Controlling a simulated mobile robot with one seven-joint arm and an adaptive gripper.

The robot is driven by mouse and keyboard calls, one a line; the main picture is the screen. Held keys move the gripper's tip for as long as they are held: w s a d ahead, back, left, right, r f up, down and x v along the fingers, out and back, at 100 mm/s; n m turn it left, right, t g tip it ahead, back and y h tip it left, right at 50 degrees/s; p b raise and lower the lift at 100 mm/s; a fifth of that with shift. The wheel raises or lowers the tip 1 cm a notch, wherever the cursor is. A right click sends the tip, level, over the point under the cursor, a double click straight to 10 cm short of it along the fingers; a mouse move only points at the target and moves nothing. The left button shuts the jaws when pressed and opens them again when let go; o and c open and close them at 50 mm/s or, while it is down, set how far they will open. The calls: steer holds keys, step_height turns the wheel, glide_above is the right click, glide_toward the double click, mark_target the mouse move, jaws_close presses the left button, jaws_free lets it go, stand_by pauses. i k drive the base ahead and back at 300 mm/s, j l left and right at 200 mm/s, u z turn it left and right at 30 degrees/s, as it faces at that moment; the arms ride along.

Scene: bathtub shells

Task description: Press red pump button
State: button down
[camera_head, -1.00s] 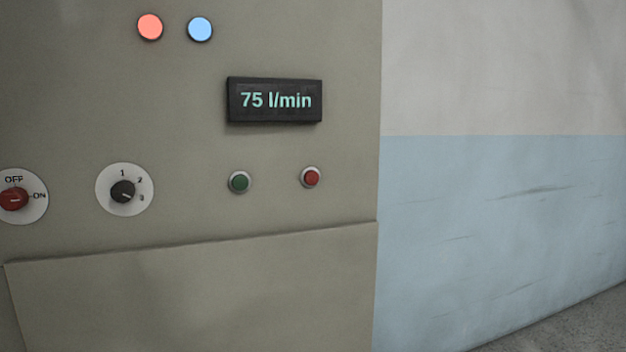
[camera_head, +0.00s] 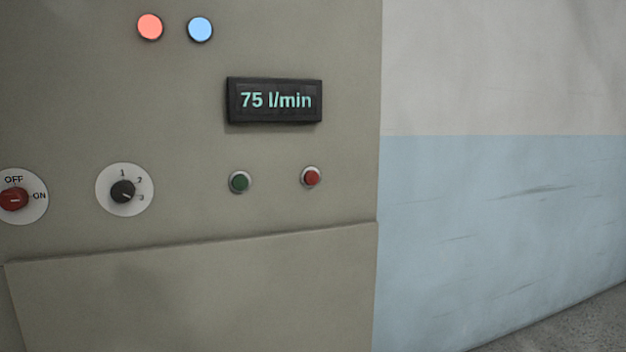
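The red button (camera_head: 311,178) is a small round button in a light ring on the right part of the grey-beige control panel (camera_head: 190,130). A matching green button (camera_head: 240,182) sits to its left. Above them a dark display (camera_head: 275,101) reads "75 l/min". Nothing touches or covers the red button. My gripper is not in view.
Left on the panel are a red OFF/ON knob (camera_head: 14,198) and a black knob (camera_head: 123,191) marked 1, 2, 3. A red lamp (camera_head: 150,27) and a blue lamp (camera_head: 200,29) glow above. A panel ledge (camera_head: 190,243) juts below. A white-and-blue wall (camera_head: 500,210) stands right.

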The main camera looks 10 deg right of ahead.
mark_target(311, 177)
steer(key=l+z, duration=0.1)
steer(key=l, duration=0.3)
steer(key=i+l+z, duration=0.1)
steer(key=l, duration=0.35)
steer(key=i+l, duration=0.1)
steer(key=l, duration=0.3)
steer(key=z, duration=0.05)
